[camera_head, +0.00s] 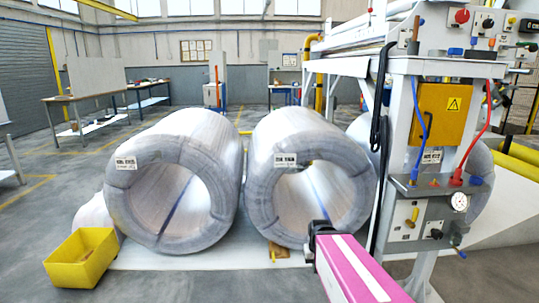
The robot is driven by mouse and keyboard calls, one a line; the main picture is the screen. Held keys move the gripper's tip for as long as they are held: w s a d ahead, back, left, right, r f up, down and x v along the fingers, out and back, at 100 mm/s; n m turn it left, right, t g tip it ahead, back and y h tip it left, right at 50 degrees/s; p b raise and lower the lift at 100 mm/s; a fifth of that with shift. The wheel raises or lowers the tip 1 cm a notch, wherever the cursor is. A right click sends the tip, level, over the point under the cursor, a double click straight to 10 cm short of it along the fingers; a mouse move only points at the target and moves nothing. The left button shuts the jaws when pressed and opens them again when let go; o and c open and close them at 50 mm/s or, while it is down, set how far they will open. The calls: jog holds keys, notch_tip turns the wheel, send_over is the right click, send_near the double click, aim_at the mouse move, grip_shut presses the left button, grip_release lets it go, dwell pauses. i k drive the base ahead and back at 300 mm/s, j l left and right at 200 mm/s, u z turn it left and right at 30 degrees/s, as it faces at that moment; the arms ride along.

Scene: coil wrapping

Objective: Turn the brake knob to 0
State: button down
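The machine on the right has a lower grey panel (402,231) with a round gauge (459,201), a yellow handle (412,217) and a dark knob (436,234). Its upper control boxes carry a red knob (462,16) and a small yellow knob (512,20). I cannot tell which of these is the brake knob, and no scale or 0 mark is readable. My pink arm reaches up from the bottom edge, left of the lower panel and apart from it. The dark end of my arm, at my gripper (318,232), is small; its fingers cannot be made out.
Two large wrapped coils (150,151) (285,145) lie side by side left of the machine. A yellow bin (82,257) stands at the lower left. A blue hose (420,115) and a red hose (484,120) hang on the machine. Floor is open at left.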

aim_at(487, 24)
jog(key=z, duration=1.4)
